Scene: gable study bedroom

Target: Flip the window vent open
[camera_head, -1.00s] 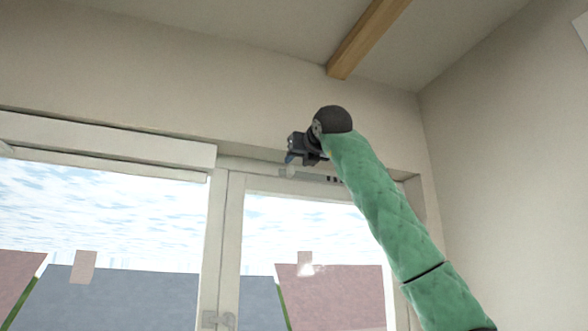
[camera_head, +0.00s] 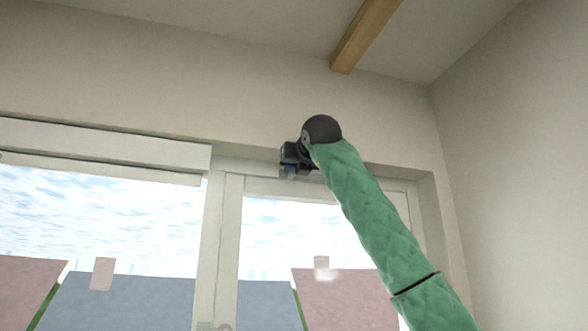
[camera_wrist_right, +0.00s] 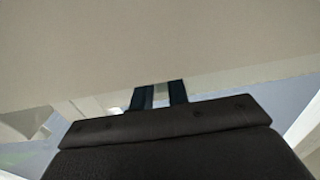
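The window (camera_head: 232,240) fills the lower part of the head view, with its right sash (camera_head: 262,187) under my right arm. My right gripper (camera_head: 290,172) is up at the top rail of that sash, close under the wall above. Its two dark fingers (camera_wrist_right: 160,95) stand a little apart in the right wrist view. A pale strip shows between them; I cannot tell whether it is the vent or the frame. The vent is not clearly visible now, with the gripper and arm covering that part of the rail. My left gripper is not in view.
A white box-like housing (camera_head: 100,143) runs along the top left of the window. A wooden beam (camera_head: 365,35) crosses the ceiling above. The side wall (camera_head: 505,150) stands to the right. The space left of the gripper is clear.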

